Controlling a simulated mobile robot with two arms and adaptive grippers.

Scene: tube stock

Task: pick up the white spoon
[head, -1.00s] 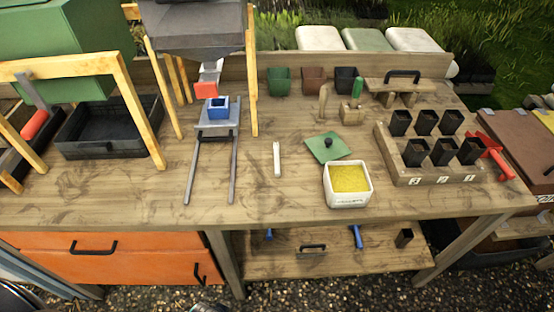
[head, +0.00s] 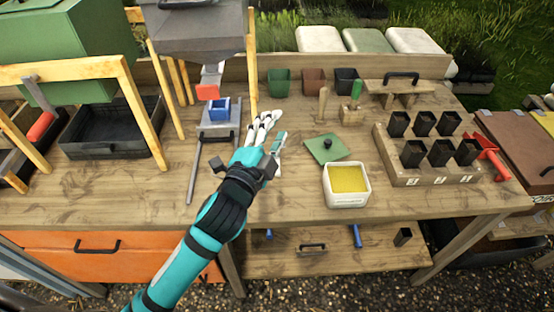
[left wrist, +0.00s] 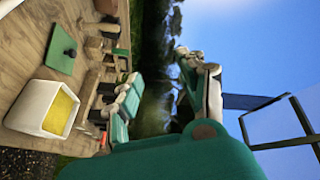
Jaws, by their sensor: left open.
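The white spoon is a thin, pale upright strip on the bench in the earlier head view. Now my left gripper (head: 267,122) reaches over that place and hides most or all of it. I cannot tell whether a pale sliver beside the fingers is the spoon or part of the gripper. The left gripper is open, its fingers pointing toward the back of the bench. In the left wrist view its fingers (left wrist: 160,72) stand apart with nothing seen between them, and no spoon shows there. My right gripper is not in view.
A white tub of yellow material (head: 346,197) and a green lid with a dark knob (head: 326,148) lie to the right. A metal stand holding a blue box (head: 219,108) is at left. A rack of black pots (head: 425,175) stands far right. The front bench strip is clear.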

